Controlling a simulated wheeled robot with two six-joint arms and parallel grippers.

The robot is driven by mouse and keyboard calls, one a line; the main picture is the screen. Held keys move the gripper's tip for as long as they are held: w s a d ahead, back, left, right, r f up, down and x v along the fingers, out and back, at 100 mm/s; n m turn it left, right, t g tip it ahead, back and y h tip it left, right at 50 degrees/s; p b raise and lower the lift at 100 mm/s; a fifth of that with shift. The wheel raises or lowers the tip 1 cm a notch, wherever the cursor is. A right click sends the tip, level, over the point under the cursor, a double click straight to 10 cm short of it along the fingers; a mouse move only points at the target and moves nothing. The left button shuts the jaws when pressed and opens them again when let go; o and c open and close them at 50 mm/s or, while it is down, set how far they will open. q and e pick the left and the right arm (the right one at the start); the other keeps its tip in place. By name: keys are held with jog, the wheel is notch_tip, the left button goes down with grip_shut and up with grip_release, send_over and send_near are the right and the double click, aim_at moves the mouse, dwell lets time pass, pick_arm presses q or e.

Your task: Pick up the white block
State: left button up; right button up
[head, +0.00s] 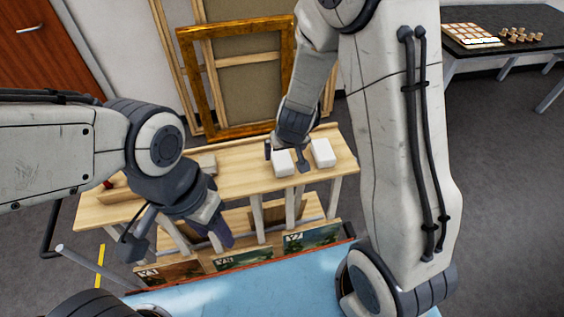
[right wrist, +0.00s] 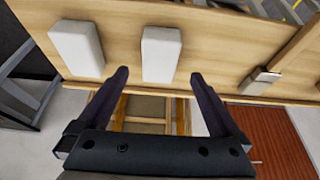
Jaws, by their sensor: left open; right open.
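Two white blocks lie on the wooden bench (head: 240,179): the left one (head: 283,164) and the right one (head: 322,153). My right gripper (head: 286,157) is open at the left block, with one finger on each side of it. In the right wrist view, that block (right wrist: 161,50) is ahead of and between the open fingertips (right wrist: 160,74), with gaps on both sides. The other white block (right wrist: 76,48) is outside the fingers, to the left. My left gripper (head: 178,241) is open and empty, in front of the bench's left part.
A beige block (head: 207,163) is on the bench left of the white ones; it shows a metallic face in the right wrist view (right wrist: 260,80). Small paintings (head: 243,258) stand below, behind a blue surface (head: 250,291). A gilt frame (head: 188,75) leans behind the bench.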

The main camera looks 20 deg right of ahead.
aim_at(282, 157)
jog(key=b+x, duration=0.3)
jog(key=x, duration=0.4)
jog(key=shift+w+f, duration=0.1)
jog(key=shift+w, duration=0.05)
jog(key=c, duration=1.4)
jog(key=shift+o, duration=0.2)
jog(key=shift+r, duration=0.2)
